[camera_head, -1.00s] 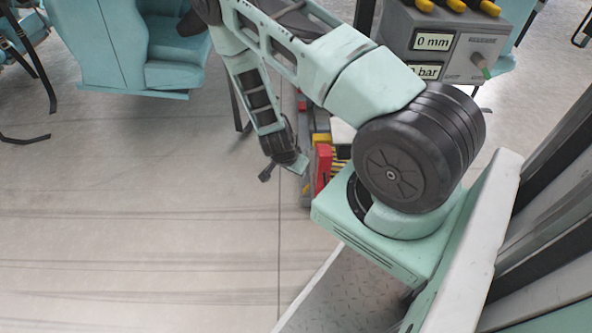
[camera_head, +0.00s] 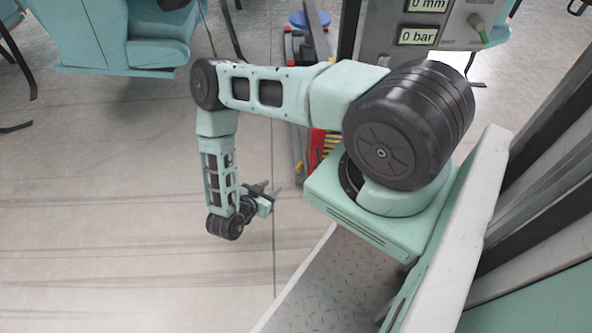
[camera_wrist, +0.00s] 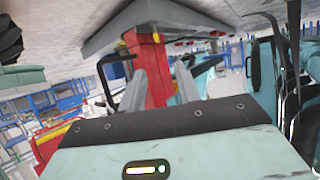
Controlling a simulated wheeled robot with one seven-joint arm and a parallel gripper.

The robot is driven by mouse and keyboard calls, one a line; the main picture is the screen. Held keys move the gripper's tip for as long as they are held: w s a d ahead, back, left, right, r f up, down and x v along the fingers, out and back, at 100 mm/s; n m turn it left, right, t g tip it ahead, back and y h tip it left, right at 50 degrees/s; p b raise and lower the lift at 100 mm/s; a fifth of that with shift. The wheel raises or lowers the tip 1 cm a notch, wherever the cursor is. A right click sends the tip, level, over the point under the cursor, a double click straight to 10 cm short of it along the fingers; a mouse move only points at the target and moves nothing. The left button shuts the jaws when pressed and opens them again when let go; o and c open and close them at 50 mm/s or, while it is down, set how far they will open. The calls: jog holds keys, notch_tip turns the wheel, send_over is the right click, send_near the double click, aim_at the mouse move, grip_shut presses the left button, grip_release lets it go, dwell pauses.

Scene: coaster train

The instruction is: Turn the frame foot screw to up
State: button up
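I cannot make out the frame foot screw in either view. My gripper (camera_head: 270,190) hangs over the floor to the left of my base in the head view, with its fingers pointing right. In the wrist view its two grey fingers (camera_wrist: 160,88) are apart with nothing held between them. A red post (camera_wrist: 150,62) joined to a grey plate (camera_wrist: 165,14) shows beyond the fingers. I cannot tell whether this is the frame foot. In the head view, red and yellow parts (camera_head: 318,145) are partly hidden behind my arm.
A grey control box (camera_head: 410,45) with "0 mm" and "0 bar" displays and a knob stands at the top. A teal seat (camera_head: 95,45) is at the upper left. A blue round piece (camera_head: 310,19) is at the top middle. The floor (camera_head: 100,230) at left is clear.

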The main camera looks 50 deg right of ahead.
jog(key=b, duration=0.7)
send_near(297, 167)
jog(key=x, duration=0.9)
jog(key=shift+r, duration=0.1)
grip_shut()
